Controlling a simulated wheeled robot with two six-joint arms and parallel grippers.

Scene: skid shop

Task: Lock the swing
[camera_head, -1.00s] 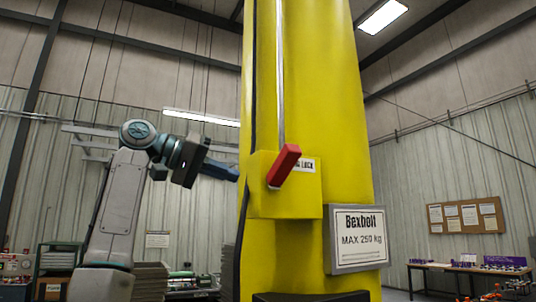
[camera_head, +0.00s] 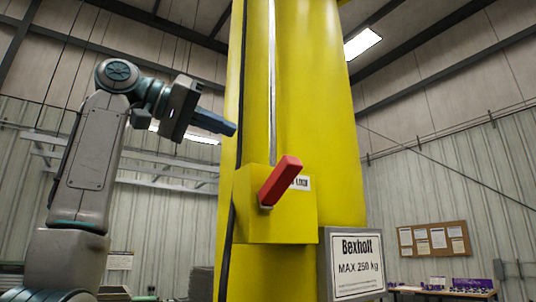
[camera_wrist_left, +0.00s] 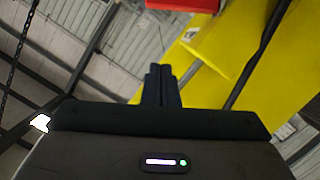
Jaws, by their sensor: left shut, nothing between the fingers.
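The red swing lock lever (camera_head: 280,181) sticks out from a yellow box (camera_head: 276,222) on the yellow column (camera_head: 312,110). The lever is tilted, its free end up and to the right, and it partly covers a white label (camera_head: 301,183). My left gripper (camera_head: 232,129) is shut and empty, above and to the left of the lever and apart from it. In the left wrist view my shut fingers (camera_wrist_left: 160,72) point toward a red part (camera_wrist_left: 183,4) at the top edge, with the yellow box (camera_wrist_left: 215,45) beside it. My right gripper is not in view.
A grey plate (camera_head: 352,263) reading "Bexholt MAX 250 kg" is on the column's lower right. A dark cable (camera_head: 236,130) runs down the column's left side. A bench (camera_head: 440,291) and a notice board (camera_head: 433,240) stand far off at right.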

